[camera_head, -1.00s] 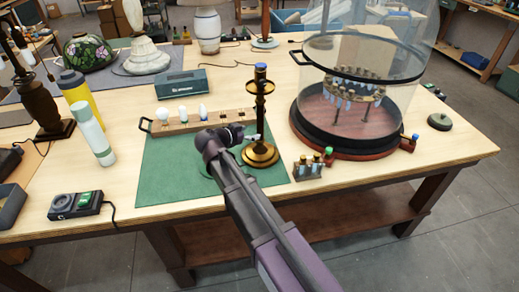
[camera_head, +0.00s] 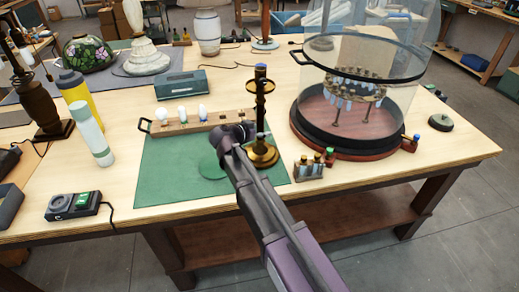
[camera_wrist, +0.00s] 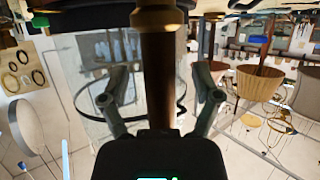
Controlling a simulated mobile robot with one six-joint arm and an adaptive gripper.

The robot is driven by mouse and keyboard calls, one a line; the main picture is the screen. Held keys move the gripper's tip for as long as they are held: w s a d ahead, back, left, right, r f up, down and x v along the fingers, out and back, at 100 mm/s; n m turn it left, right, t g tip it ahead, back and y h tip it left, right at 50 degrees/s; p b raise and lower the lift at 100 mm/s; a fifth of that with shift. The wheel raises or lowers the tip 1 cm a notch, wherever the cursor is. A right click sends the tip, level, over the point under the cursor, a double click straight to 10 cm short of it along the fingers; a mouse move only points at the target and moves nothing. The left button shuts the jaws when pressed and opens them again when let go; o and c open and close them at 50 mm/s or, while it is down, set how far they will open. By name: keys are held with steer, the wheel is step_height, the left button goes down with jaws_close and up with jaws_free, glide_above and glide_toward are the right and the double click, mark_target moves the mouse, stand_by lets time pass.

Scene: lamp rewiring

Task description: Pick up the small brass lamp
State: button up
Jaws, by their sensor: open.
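The small brass lamp (camera_head: 261,112) stands upright on the green mat (camera_head: 165,174), with a round base, a dark stem and a blue top. My gripper (camera_head: 248,131) is at the lower part of its stem in the head view, and my arm hides part of the base. In the wrist view, the lamp's stem (camera_wrist: 158,70) runs between my two spread fingers (camera_wrist: 160,85), with a gap on each side. My gripper is open and holds nothing.
A wooden holder with bulbs (camera_head: 183,122) lies behind the mat. A small vial rack (camera_head: 310,170) stands close right of the lamp. A large glass dome on a red-edged base (camera_head: 345,145) is farther right. A green disc (camera_head: 211,167) shows on the mat, left of my arm.

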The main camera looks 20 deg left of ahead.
stand_by(0.5)
steer(key=shift+w, duration=0.1)
jaws_close()
